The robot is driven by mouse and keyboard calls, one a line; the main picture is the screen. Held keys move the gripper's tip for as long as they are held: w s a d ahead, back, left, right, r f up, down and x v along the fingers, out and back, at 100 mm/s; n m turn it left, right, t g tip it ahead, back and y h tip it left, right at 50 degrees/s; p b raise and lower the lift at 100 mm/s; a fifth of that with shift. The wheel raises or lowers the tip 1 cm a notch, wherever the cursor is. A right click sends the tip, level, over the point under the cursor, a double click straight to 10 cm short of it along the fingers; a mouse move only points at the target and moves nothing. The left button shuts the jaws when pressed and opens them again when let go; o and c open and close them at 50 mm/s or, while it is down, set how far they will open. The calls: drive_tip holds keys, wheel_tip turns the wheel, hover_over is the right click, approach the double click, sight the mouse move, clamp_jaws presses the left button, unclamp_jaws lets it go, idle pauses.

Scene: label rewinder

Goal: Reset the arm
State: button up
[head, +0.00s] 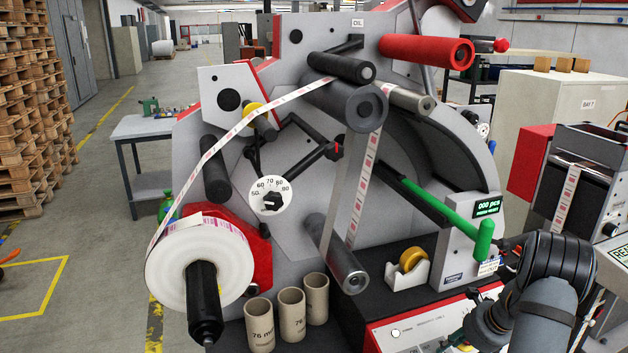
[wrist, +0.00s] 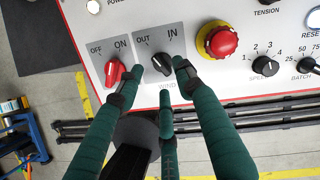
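My gripper (wrist: 157,80) has dark green fingers. In the wrist view they are spread apart with nothing between them, in front of the control panel (wrist: 212,85). The black OUT/IN wind knob (wrist: 161,64) shows just beyond the fingertips; I cannot tell whether a finger touches it. The left finger overlaps the lower edge of the red OFF/ON switch (wrist: 115,70). In the head view my arm reaches in from the lower right, and its dark wrist hides most of the gripper; only bits of green finger (head: 457,338) show by the panel front.
A red emergency button (wrist: 221,41) and a speed knob (wrist: 265,66) lie right of the fingers. The machine's green lever handle (head: 484,239) sticks out above my wrist. A tape dispenser (head: 409,273) and cardboard cores (head: 291,305) stand nearby. Open floor lies left.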

drive_tip(key=v, duration=0.8)
drive_tip(key=x, duration=1.2)
drive_tip(key=shift+s+a, duration=0.1)
drive_tip(key=shift+s, duration=0.1)
drive_tip(key=shift+w+m, duration=0.1)
drive_tip(key=shift+m, duration=0.7)
drive_tip(key=m+p, duration=0.1)
drive_tip(key=m, duration=0.3)
drive_tip(key=shift+a+r+h, duration=0.1)
drive_tip(key=shift+a+h, duration=0.05)
drive_tip(key=shift+h, duration=0.25)
drive_tip(key=m, duration=0.3)
drive_tip(key=m+p, duration=0.1)
drive_tip(key=m, duration=0.2)
drive_tip(key=shift+w+m+t+h, duration=0.1)
drive_tip(key=shift+m+t+h, duration=0.2)
drive_tip(key=shift+h, duration=0.1)
drive_tip(key=p+v, duration=0.4)
drive_tip(key=v, duration=0.6)
drive_tip(key=shift+r, duration=0.2)
drive_tip(key=shift+a, duration=0.1)
